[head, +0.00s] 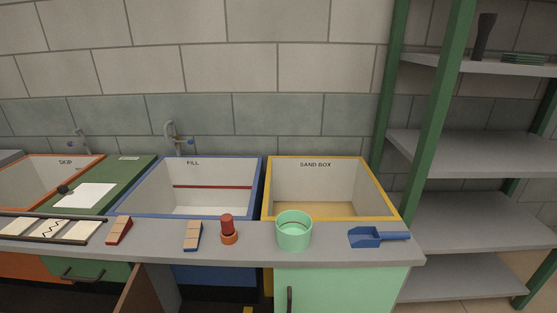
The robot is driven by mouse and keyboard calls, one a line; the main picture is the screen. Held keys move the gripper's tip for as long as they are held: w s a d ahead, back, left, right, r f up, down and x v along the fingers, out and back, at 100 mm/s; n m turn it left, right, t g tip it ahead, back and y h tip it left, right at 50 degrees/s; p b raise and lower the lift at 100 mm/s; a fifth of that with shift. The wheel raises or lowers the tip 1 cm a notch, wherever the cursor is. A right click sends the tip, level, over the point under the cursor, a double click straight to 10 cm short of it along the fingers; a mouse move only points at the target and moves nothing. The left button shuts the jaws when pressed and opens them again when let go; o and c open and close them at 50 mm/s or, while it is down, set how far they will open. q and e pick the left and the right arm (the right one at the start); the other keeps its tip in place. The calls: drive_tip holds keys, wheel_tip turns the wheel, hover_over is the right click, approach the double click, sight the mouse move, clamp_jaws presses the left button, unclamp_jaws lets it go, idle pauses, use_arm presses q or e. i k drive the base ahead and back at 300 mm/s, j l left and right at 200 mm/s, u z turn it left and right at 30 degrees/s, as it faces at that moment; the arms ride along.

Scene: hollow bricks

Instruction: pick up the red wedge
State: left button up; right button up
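The red wedge (121,232) lies on the grey counter ledge at the left, between the row of pattern cards and a similar blue-sided wedge. It has a tan top face and dark red sides. The blue-sided wedge (193,236) is to its right, clearly apart from it. Nothing touches or covers the red wedge. Neither of my grippers is in view.
Behind are the blue-rimmed FILL basin (260,188) and yellow-rimmed SAND BOX (381,188). Green-posted shelves (470,205) stand right.

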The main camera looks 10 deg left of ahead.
sight(123, 225)
drive_tip(key=u, duration=1.65)
drive_tip(key=i+j+z, duration=0.25)
drive_tip(key=j+z, duration=0.15)
drive_tip(key=j, duration=0.2)
drive_tip(key=i+j+z, duration=0.15)
drive_tip(key=j+z, duration=0.2)
drive_tip(key=j, duration=0.25)
drive_tip(key=i+j+z, duration=0.1)
drive_tip(key=j+z, duration=0.3)
drive_tip(key=j, duration=0.3)
drive_tip(key=j+z, duration=0.4)
drive_tip(key=j, duration=0.25)
drive_tip(key=i+j+z, duration=0.15)
drive_tip(key=j+z, duration=0.15)
drive_tip(key=i+j+z, duration=0.1)
drive_tip(key=j+z, duration=0.2)
drive_tip(key=j, duration=0.2)
drive_tip(key=i+j+z, duration=0.1)
drive_tip(key=j+z, duration=0.15)
drive_tip(key=j, duration=0.15)
